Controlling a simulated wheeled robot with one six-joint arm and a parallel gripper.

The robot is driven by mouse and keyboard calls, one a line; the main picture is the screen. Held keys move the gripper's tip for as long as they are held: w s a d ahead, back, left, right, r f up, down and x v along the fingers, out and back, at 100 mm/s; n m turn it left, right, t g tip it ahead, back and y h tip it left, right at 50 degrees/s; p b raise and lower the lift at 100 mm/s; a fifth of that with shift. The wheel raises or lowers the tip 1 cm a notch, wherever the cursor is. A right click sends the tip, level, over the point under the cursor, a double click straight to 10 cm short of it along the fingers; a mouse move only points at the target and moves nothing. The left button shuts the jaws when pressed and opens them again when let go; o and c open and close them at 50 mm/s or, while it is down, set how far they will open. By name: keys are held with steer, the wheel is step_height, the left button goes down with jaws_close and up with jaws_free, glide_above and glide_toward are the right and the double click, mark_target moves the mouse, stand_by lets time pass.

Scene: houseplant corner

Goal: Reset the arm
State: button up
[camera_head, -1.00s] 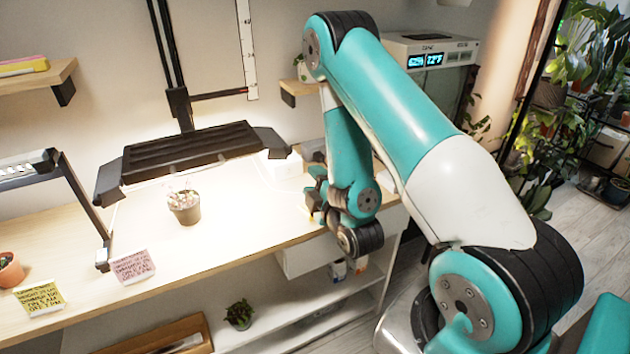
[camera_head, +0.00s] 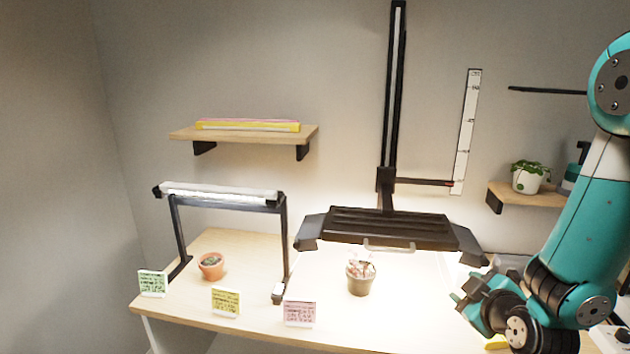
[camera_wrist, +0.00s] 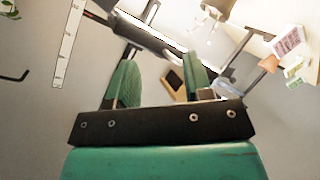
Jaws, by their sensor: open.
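My teal and black arm reaches in from the right edge in the head view. My gripper (camera_head: 470,297) points left, over the right part of the bench and apart from the pots. In the wrist view my gripper (camera_wrist: 160,75) shows two green finger pads spread wide with nothing between them. The wrist picture is tilted, with a lamp and wall beyond the fingers.
A brown pot with a pinkish plant (camera_head: 361,277) stands under the black lamp hood (camera_head: 390,228). A terracotta pot (camera_head: 211,267) stands left by a smaller lamp (camera_head: 220,193). Cards line the front edge. A shelf (camera_head: 525,195) holding a white pot (camera_head: 528,178) is near my arm.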

steer(key=s+a+r+m+g+y, duration=0.2)
steer(key=s+a+r+g+y, duration=0.45)
steer(key=a, duration=0.55)
steer(key=s+a+r+g+h, duration=0.1)
steer(key=s+r+g, duration=0.2)
steer(key=s, duration=0.6)
steer(key=s+a+r+g+h, duration=0.1)
steer(key=s+a+r+g, duration=0.1)
steer(key=s, duration=0.7)
step_height(320, 180, up, 2)
steer(key=shift+s+r+g, duration=0.15)
steer(key=shift+s+g, duration=0.15)
steer(key=shift+g, duration=0.55)
